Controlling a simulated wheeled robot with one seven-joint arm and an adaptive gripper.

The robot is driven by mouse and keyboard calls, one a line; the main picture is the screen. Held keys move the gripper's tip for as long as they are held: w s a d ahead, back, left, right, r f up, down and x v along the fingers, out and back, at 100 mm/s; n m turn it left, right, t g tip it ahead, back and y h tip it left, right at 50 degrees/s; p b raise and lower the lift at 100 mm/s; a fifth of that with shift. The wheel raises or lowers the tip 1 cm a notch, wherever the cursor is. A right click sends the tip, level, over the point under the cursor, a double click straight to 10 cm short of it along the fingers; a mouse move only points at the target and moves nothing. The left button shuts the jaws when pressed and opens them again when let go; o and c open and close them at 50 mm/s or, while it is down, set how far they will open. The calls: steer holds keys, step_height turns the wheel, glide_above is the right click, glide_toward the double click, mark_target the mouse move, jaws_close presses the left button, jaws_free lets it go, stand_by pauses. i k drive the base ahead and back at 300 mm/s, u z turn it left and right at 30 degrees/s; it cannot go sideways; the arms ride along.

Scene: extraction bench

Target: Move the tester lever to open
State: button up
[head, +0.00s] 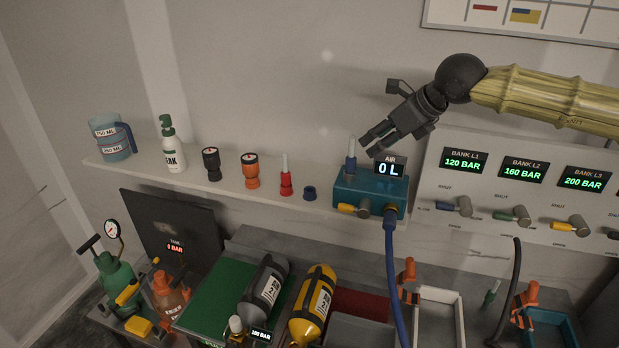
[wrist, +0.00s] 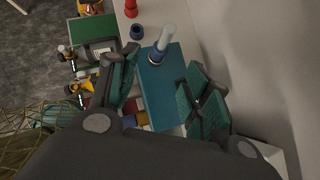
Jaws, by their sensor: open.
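The tester is a teal-blue box (head: 370,190) with an "AIR 0 L" display (head: 390,168), on the right end of the wall shelf. Its lever (head: 347,208) has a yellow handle pointing left from a blue-grey hub on the front face. A clear tube with a blue base (head: 351,160) stands on top. In the wrist view the tester box (wrist: 168,88) shows between the spread fingers (wrist: 160,78).
A panel (head: 480,205) with several bank displays and levers is right of the tester. A blue hose (head: 391,260) hangs from the tester. The shelf (head: 225,183) holds a jug, a spray bottle and fittings. Cylinders (head: 312,305) lie on the bench below.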

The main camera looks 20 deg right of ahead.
mark_target(365, 209)
steer(key=k, duration=1)
